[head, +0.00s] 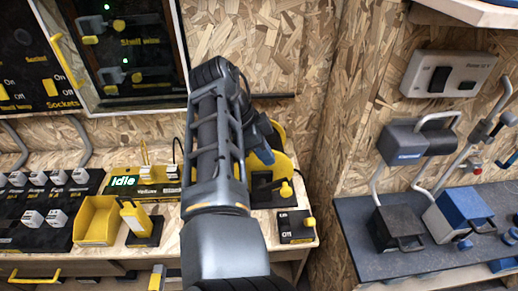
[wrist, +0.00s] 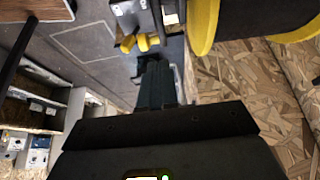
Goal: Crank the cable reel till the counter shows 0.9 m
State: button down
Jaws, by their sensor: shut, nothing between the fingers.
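The cable reel (head: 277,163), with yellow flanges, stands on the bench in the head view, partly hidden behind my arm. In the wrist view, its yellow flange (wrist: 203,22) and dark drum (wrist: 262,14) show at the top right. A yellow knob (head: 286,190) is low on the reel's right side; I cannot tell whether it is the crank handle. My gripper (wrist: 157,72) is shut and empty, apart from the reel in the wrist view. My arm mostly hides it in the head view. I cannot read a metre counter in either view.
A green display (head: 123,182) reads "Idle" left of my arm. A yellow bin (head: 97,220) and a yellow-handled tool (head: 136,220) stand near it. A switch box (head: 296,228) sits in front of the reel. An OSB wall and a dark side bench (head: 370,255) are to the right.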

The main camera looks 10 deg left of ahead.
aim_at(284, 180)
jog(key=b+x, duration=0.2)
jog(key=x, duration=0.6)
jog(key=shift+a+b, duration=0.1)
jog(key=shift+b, duration=0.3)
jog(key=shift+w+f, duration=0.1)
jog(key=shift+w, duration=0.05)
